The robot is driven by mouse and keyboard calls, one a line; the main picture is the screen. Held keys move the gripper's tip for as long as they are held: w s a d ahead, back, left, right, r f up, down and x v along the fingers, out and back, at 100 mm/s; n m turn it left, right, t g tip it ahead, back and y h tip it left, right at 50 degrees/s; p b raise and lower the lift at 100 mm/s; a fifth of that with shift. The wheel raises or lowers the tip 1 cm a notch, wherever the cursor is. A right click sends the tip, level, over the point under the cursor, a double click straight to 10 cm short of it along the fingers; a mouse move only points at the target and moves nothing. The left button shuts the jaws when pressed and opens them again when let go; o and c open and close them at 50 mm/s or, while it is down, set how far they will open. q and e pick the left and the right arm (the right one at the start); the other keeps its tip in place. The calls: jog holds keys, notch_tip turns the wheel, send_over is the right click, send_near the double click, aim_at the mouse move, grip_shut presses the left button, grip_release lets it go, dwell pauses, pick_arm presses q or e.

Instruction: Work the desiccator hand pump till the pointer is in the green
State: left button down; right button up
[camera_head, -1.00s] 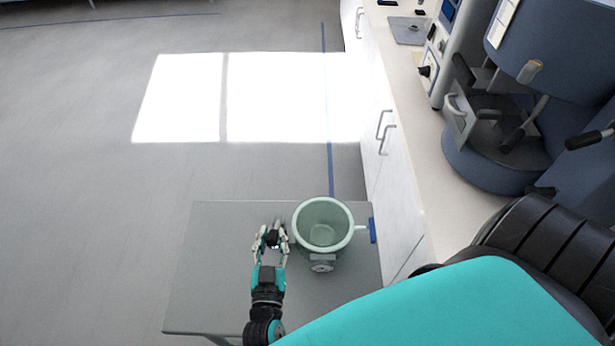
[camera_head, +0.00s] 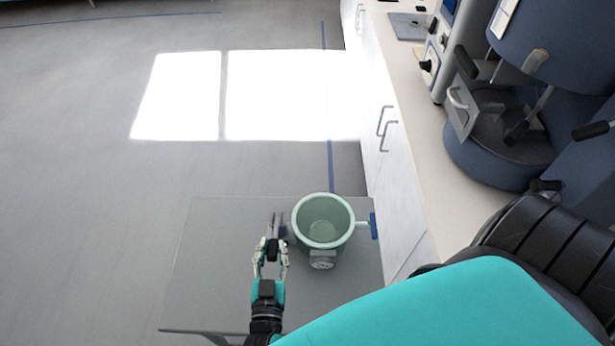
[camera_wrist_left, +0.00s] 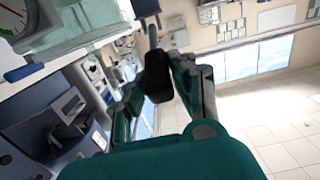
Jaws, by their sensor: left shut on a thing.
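The desiccator is a pale green, round glass vessel (camera_head: 298,222) on the grey table in the head view. A small gauge (camera_head: 322,260) sits on its near side. In the left wrist view the white gauge dial (camera_wrist_left: 14,22) is cut off at the upper left corner; red and green marks show, but I cannot read the pointer. My left gripper (camera_head: 271,249) is left of the vessel, shut on the black pump handle (camera_wrist_left: 159,78). A grey rod (camera_wrist_left: 152,37) runs from the handle towards the pump. My right gripper is out of view.
The table (camera_head: 215,265) is bare left of the gripper. A white bench (camera_head: 408,150) with cabinets stands close on the right, carrying blue-grey equipment (camera_head: 490,160). Open floor (camera_head: 90,220) lies to the left.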

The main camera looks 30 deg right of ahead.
aim_at(273, 243)
pick_arm(q)
jog(key=shift+s+a+f+b, duration=0.15)
jog(key=shift+f+b, duration=0.15)
jog(key=shift+f, duration=0.3)
jog(key=shift+s+f+b, duration=0.15)
jog(key=shift+f+b, duration=0.1)
jog(key=shift+f, duration=0.3)
jog(key=r+p, duration=0.2)
jog(key=w+r+p, duration=0.1)
jog(key=r, duration=0.1)
jog(key=shift+w+d, duration=0.1)
jog(key=shift+d, duration=0.3)
jog(key=shift+w+d+r, duration=0.1)
jog(key=shift+w+r, duration=0.05)
jog(key=shift+r, duration=0.1)
jog(key=shift+r+p, duration=0.15)
jog(key=shift+p, duration=0.15)
jog(key=shift+w+d+r+p, duration=0.15)
jog(key=shift+w+r+p, duration=0.15)
jog(key=shift+r, duration=0.15)
jog(key=shift+w+d+r+p, duration=0.15)
jog(key=shift+r+p, duration=0.15)
jog(key=shift+r, duration=0.1)
jog(key=c, duration=1.6)
grip_release()
jog(key=shift+w+d+r, duration=0.1)
jog(key=shift+w+r, duration=0.05)
jog(key=o, duration=0.6)
jog(key=shift+f, duration=0.25)
jog(key=shift+s, duration=0.2)
